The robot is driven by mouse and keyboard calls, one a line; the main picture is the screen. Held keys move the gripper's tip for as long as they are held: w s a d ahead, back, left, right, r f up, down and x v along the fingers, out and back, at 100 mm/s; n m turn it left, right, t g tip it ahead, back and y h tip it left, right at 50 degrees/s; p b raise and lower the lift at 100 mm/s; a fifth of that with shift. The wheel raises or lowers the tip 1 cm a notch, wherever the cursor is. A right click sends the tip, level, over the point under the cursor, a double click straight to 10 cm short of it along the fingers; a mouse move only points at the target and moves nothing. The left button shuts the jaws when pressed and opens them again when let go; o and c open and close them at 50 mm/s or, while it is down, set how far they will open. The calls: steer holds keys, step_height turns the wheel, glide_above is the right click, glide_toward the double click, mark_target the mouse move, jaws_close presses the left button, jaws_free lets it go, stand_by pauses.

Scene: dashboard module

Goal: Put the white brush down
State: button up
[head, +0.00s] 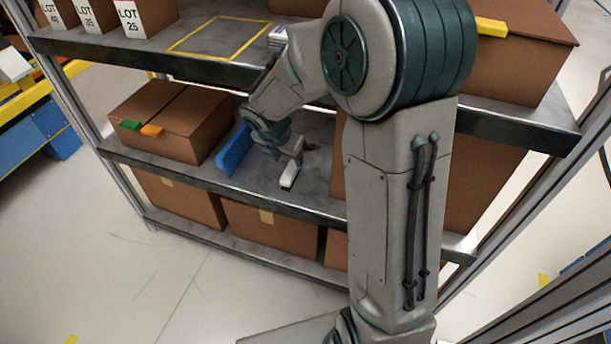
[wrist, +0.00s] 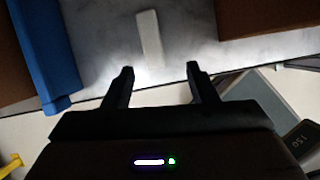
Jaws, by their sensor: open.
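The white brush (head: 289,176) lies on the middle shelf (head: 318,190), near its front edge, in the head view. In the wrist view the white brush (wrist: 150,38) lies flat on the grey shelf surface, ahead of the fingertips. My gripper (wrist: 160,70) is open, with its two dark fingers apart and nothing between them. A gap shows between the fingertips and the brush. In the head view my arm reaches into the shelf bay and my gripper is partly hidden around the brush's far end.
A blue bin-like piece (head: 234,150) stands left of the brush, also seen in the wrist view (wrist: 45,50). A brown box (head: 172,122) with green and orange tabs sits farther left. Another brown box (wrist: 265,15) is on the right. The upper shelf (head: 130,48) overhangs.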

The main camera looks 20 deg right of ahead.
steer(key=s+d+r+m+g+y, duration=0.1)
steer(key=s+r+m, duration=0.2)
steer(key=s+m, duration=0.8)
steer(key=s+d+r+m+y, duration=0.1)
steer(key=s+r+m, duration=0.3)
steer(key=s+m, duration=0.7)
steer(key=m, duration=0.5)
steer(key=shift+s+d+g+y, duration=0.25)
steer(key=shift+s+g+y, duration=0.05)
steer(key=shift+g+y, duration=0.1)
steer(key=shift+r, duration=0.1)
